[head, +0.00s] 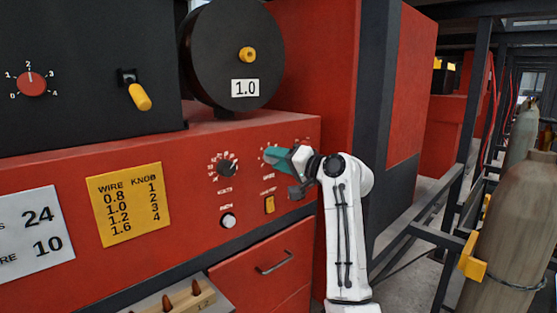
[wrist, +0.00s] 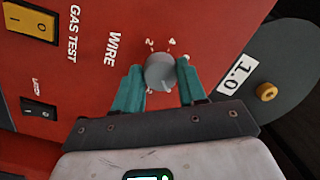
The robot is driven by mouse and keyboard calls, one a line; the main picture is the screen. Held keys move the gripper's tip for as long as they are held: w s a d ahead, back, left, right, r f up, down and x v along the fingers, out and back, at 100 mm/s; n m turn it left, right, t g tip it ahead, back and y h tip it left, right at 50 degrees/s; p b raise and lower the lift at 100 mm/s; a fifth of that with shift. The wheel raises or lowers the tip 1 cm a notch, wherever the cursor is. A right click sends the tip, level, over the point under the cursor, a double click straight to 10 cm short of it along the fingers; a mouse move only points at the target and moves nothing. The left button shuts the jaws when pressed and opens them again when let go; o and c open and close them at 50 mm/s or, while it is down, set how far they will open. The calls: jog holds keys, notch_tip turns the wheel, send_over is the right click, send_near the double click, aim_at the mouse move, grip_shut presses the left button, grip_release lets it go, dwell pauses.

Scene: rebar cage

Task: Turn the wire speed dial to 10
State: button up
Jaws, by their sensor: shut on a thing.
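The wire speed dial (wrist: 160,72) is a round grey knob on the red panel, by the word WIRE in the wrist view. My gripper (wrist: 160,68) has its teal fingers on either side of the knob and is shut on it. A few scale numbers, 2 and 4 among them, show beyond the knob; its pointer I cannot make out. In the head view, my gripper (head: 277,158) reaches the right-hand dial from the right and hides the knob; part of its white scale shows.
A black dial (head: 227,168) sits left of my gripper, with a round white button (head: 228,221) and a yellow switch (head: 269,205) below. A white card (head: 35,232) reads 24 and 10. A yellow card (head: 125,204) lists wire and knob numbers. A black spool (head: 220,55) marked 1.0 stands above.

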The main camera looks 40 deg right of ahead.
jog(key=o, duration=1)
jog(key=shift+o, duration=0.2)
jog(key=s+d+b, duration=0.1)
jog(key=s+b, duration=0.2)
jog(key=s, duration=0.7)
jog(key=shift+s+d, duration=0.2)
jog(key=shift+s, duration=0.15)
jog(key=shift+f, duration=0.15)
jog(key=s+a+f+n+g, duration=0.1)
jog(key=s+a+f+g, duration=0.25)
jog(key=f, duration=0.75)
jog(key=s+a+f+n+g+b, duration=0.15)
jog(key=a+f, duration=0.35)
jog(key=f, duration=0.6)
jog(key=s+a+f+n+g, duration=0.1)
jog(key=s+a+f+g, duration=0.3)
jog(key=f, duration=0.7)
jog(key=s+a+f+n+g+h, duration=0.1)
jog(key=s+a+f+g, duration=0.3)
jog(key=s+f, duration=0.5)
jog(key=s+a+f+n+g+h, duration=0.1)
jog(key=s+a+f+n+g, duration=0.2)
jog(key=s+f, duration=0.6)
jog(key=s+a+n, duration=0.1)
jog(key=s+a, duration=0.1)
jog(key=s, duration=0.6)
jog(key=shift+a+g+h+b, duration=0.2)
jog(key=shift+g+h+b, duration=0.15)
jog(key=shift+g+h, duration=0.05)
